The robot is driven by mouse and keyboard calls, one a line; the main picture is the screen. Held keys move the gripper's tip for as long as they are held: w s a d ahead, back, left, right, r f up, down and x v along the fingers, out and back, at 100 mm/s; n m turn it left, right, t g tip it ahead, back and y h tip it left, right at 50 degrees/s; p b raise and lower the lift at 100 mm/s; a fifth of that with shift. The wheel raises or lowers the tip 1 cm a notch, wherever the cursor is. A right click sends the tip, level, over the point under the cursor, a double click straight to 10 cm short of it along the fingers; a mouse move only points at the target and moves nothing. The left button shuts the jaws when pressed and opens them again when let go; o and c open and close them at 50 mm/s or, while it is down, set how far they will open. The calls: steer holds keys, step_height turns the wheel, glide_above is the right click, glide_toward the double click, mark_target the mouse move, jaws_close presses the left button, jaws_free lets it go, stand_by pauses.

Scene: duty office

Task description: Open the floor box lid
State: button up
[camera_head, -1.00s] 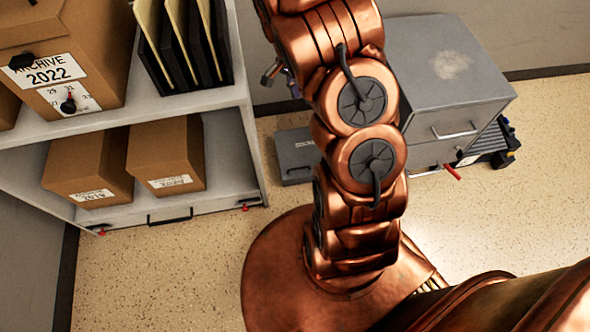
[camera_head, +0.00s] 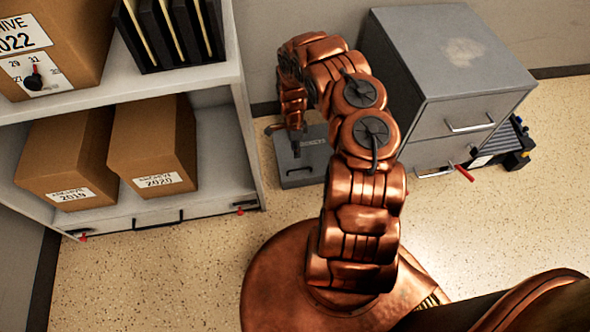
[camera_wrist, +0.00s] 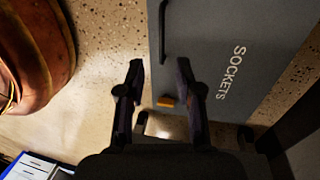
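The grey floor box (camera_head: 314,163) stands on the floor between the shelf unit and the metal cabinet, with its lid down. In the wrist view its lid (camera_wrist: 206,75) reads "SOCKETS", with a black bar handle (camera_wrist: 162,32) along one edge and a small orange piece (camera_wrist: 166,101) near a corner. My gripper (camera_head: 295,150) is above the box in the head view, partly covering it. In the wrist view my gripper (camera_wrist: 158,75) has its two fingers apart with nothing between them. The handle lies beyond the fingertips; I cannot tell the exact height gap.
A grey cabinet (camera_head: 410,75) with drawers stands right of the box, a red-handled item (camera_head: 462,173) at its front. A shelf unit (camera_head: 247,130) with archive boxes (camera_head: 152,150) stands left. Speckled floor (camera_head: 190,270) is free in front.

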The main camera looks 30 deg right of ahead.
step_height(320, 180, down, 2)
steer(key=b, duration=0.2)
glide_above(295, 166)
steer(key=s+a, duration=0.2)
steer(key=s, duration=0.1)
steer(key=shift+w+d+f, duration=0.1)
steer(key=shift+f, duration=1.85)
steer(key=shift+w+d+f, duration=0.1)
steer(key=shift+f, duration=1.85)
steer(key=shift+c, duration=0.2)
jaws_close()
